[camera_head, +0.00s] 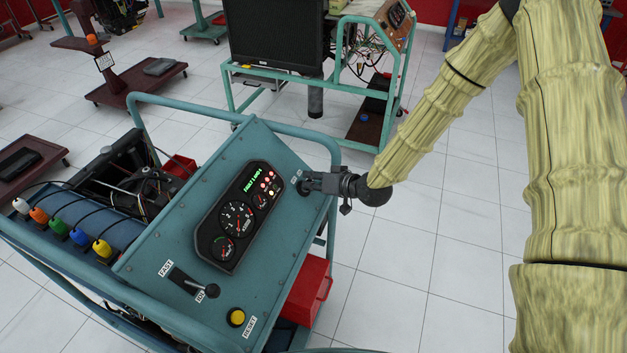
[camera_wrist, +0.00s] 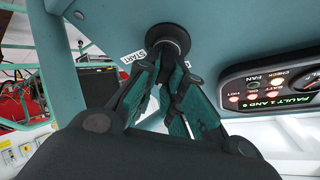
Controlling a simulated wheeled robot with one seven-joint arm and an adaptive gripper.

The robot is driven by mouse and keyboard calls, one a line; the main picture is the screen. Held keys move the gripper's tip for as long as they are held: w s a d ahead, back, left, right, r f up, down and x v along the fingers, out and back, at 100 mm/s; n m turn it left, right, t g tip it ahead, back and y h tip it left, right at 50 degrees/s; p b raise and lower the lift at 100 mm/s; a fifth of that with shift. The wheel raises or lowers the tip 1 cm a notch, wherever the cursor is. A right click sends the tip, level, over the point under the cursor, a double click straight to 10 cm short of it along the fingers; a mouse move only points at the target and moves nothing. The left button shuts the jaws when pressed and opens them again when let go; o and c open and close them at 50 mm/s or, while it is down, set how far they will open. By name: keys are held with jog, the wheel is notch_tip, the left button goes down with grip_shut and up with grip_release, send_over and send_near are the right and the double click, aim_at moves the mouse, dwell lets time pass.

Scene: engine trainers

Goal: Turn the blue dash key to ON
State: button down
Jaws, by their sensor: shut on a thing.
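The dash panel (camera_head: 262,140) is a sloping teal board on the engine trainer. A round black key switch (camera_wrist: 168,38) sits on it in the wrist view, with a START label (camera_wrist: 125,74) beside it and another label partly hidden by a finger. My gripper (camera_head: 308,182) is at the panel's upper right in the head view. In the wrist view my gripper's fingertips (camera_wrist: 167,68) meet right at the switch, closed on the key. The blue key itself is hidden between the fingers, so its turned position cannot be told.
A gauge cluster (camera_head: 238,217) with a green lit display reading a fault is left of my gripper. A lever (camera_head: 200,287) and yellow button (camera_head: 236,317) sit lower on the panel. A teal tube rail (camera_head: 334,150) runs around it. Clear tiled floor (camera_head: 440,250) lies right.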

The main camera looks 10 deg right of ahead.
jog(key=c, duration=1.5)
grip_release()
jog(key=shift+f, duration=0.1)
jog(key=shift+s, duration=0.1)
jog(key=v, duration=1.2)
jog(key=shift+f, duration=0.1)
jog(key=s+f+g+h, duration=0.2)
jog(key=s+f+g, duration=0.1)
jog(key=s+f, duration=0.6)
jog(key=s+f+g+h+b, duration=0.1)
jog(key=s+f+g+h, duration=0.1)
jog(key=s+f, duration=0.8)
jog(key=s+d+f+m+g+h, duration=0.1)
jog(key=s+f+g+h, duration=0.2)
jog(key=s+f, duration=0.6)
jog(key=shift+s+d+f+g, duration=0.15)
jog(key=shift+s+g, duration=0.2)
jog(key=shift+s, duration=0.75)
jog(key=shift+s+a+f+g, duration=0.1)
jog(key=shift+s+g, duration=0.2)
jog(key=shift+s, duration=0.8)
jog(key=shift+s+d+f+g, duration=0.15)
jog(key=shift+s+g, duration=0.2)
jog(key=shift+s, duration=0.75)
